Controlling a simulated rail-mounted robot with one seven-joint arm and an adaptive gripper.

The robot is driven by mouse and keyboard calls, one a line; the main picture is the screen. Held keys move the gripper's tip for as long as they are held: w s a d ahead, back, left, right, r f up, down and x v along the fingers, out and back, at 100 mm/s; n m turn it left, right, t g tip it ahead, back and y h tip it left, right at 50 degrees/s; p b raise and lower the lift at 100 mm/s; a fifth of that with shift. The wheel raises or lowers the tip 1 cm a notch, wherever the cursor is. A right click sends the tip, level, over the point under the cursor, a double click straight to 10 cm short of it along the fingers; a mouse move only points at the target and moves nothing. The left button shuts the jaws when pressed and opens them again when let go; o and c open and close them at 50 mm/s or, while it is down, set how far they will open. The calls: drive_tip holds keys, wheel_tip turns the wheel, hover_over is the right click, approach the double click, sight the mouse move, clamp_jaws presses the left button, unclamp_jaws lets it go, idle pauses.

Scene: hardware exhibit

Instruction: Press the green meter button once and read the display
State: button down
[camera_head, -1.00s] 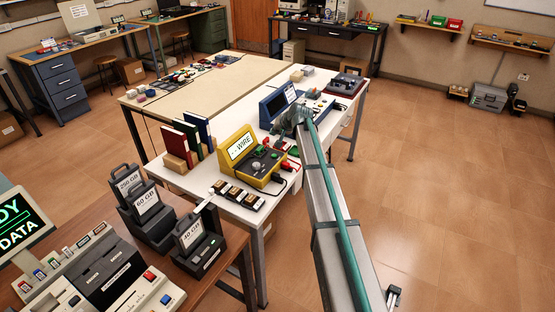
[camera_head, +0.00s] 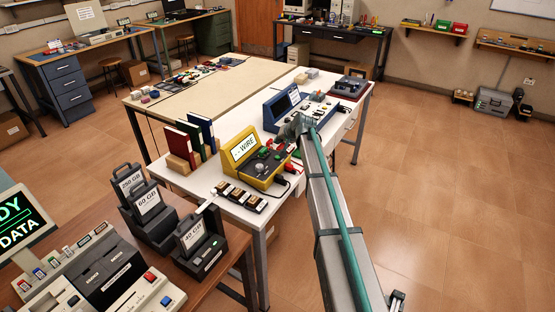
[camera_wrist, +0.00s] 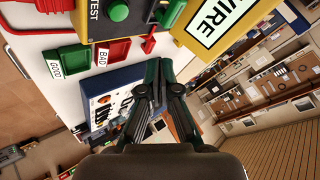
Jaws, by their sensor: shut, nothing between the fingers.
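The yellow meter (camera_head: 239,147) stands on the white bench in the head view, its lit display reading "-- WIRE". A green button (camera_wrist: 118,10) sits on a grey plate beside a "TEST" label at the top of the wrist view. My gripper (camera_wrist: 158,64) is shut and empty. Its dark fingertips appear below and right of the green button in the picture, apart from it. In the head view my arm's end hides the fingers.
Green (camera_wrist: 66,60) and red (camera_wrist: 112,52) trays marked GOOD and BAD lie near the meter. A blue instrument (camera_head: 276,110) stands behind it. Books (camera_head: 203,132) stand to its left, and labelled blocks (camera_head: 240,196) lie in front. Open floor is at the right.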

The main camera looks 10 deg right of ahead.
sight(279, 158)
drive_tip(key=shift+f+b, duration=1.1)
drive_tip(key=shift+f, duration=1.65)
drive_tip(key=shift+f, duration=0.15)
drive_tip(key=shift+f+b, duration=0.3)
drive_tip(key=shift+b, duration=0.1)
drive_tip(key=shift+f+b, duration=0.4)
drive_tip(key=shift+f, duration=0.1)
drive_tip(key=shift+r, duration=0.1)
drive_tip(key=shift+r+p, duration=0.3)
drive_tip(key=shift+r, duration=0.55)
drive_tip(key=shift+r, duration=0.1)
drive_tip(key=shift+r+p, duration=0.9)
drive_tip(key=shift+r, duration=1.5)
